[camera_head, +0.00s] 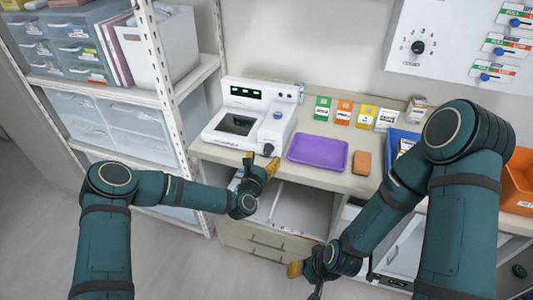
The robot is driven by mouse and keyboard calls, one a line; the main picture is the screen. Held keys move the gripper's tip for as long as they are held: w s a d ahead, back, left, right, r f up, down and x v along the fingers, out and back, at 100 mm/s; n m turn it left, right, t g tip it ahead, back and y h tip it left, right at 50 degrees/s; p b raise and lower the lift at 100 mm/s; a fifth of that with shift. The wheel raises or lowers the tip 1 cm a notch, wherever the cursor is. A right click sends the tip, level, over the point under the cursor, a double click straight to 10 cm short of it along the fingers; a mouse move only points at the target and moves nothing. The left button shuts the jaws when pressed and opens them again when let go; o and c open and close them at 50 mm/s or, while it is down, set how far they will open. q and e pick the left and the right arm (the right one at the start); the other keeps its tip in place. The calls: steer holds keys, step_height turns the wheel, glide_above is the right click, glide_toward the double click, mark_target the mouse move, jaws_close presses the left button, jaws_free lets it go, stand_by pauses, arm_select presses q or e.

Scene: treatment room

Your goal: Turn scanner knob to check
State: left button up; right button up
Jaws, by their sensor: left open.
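The white scanner (230,138) sits on the counter at the centre left, with a dark screen, green lights and a blue button (277,115) on top. A dark knob (267,149) shows at its front right corner. My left gripper (261,163) is open, its yellow fingertips just in front of and below that knob; I cannot tell whether they touch it. My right gripper (296,270) hangs low in front of the drawers, with one yellow tip showing; its opening is unclear. The knob's setting is too small to read.
A purple tray (318,152) and an orange sponge (362,162) lie right of the scanner. Several coloured cartons (343,112) stand behind. A wall panel (450,60) carries a black dial (417,47) and blue sliders. A shelf post (160,75) rises at left.

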mark_target(267, 153)
arm_select(q)
steer(key=shift+x, duration=1.7)
jaws_close()
